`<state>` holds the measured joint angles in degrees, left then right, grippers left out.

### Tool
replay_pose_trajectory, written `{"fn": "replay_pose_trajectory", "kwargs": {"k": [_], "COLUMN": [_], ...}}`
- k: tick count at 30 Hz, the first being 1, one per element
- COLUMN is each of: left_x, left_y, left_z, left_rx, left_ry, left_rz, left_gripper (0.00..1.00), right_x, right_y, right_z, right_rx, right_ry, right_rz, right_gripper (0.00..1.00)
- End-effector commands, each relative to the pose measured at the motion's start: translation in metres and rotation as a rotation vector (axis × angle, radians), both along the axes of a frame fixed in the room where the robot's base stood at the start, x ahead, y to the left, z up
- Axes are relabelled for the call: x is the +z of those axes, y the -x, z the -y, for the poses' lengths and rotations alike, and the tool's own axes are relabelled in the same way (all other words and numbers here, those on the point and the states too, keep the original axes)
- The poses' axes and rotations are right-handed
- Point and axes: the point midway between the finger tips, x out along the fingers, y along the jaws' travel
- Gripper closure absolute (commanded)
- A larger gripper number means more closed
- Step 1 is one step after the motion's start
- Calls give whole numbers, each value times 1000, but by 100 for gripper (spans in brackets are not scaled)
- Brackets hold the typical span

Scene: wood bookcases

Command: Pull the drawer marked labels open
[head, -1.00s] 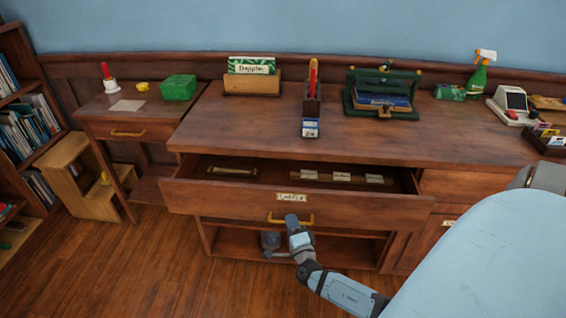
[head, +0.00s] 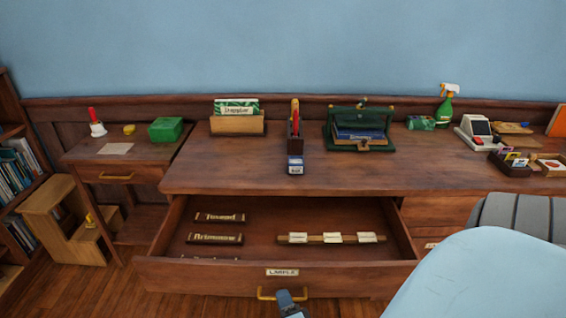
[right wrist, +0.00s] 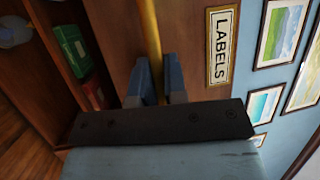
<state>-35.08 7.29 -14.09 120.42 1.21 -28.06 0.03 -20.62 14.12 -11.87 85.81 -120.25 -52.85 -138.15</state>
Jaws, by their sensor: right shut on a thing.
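The drawer (head: 225,274) under the desk top stands well out, with a white plate reading LABELS (head: 282,272) on its front. The label also shows sideways in the right wrist view (right wrist: 222,46). Below it is a brass bar handle (head: 262,294), which also shows in the right wrist view (right wrist: 150,25). My right gripper (head: 290,298) is at the handle and shut on it. In the right wrist view its two blue fingers (right wrist: 160,88) are on either side of the bar. My left gripper is not in view.
Inside the drawer lie dark nameplates (head: 215,238) and a strip with white tags (head: 330,238). On the desk top (head: 230,180) are a card holder (head: 237,124), a pen box, a green press (head: 358,138) and a card reader. A step stool (head: 50,205) stands at left.

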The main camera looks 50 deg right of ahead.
Motion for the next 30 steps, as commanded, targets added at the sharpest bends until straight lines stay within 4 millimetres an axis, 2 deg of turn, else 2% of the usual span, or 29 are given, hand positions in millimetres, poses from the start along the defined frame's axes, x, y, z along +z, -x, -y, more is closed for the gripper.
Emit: {"fn": "replay_pose_trajectory", "kwargs": {"k": [6,17,18,21,30], "left_x": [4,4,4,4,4], "left_y": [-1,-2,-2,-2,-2], "left_z": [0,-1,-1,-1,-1], "left_rx": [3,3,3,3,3], "left_ry": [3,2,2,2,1], "left_rz": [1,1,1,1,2], "left_gripper": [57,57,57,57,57], "right_x": [1,0,0,0,0], "right_y": [8,9,9,9,9], "right_z": [-9,-10,-10,-10,-10], "right_rx": [0,-1,-1,-1,0], "right_ry": [1,1,1,1,1], "right_rz": [0,1,1,1,0], "right_gripper": [100,100,85,64,64]}}
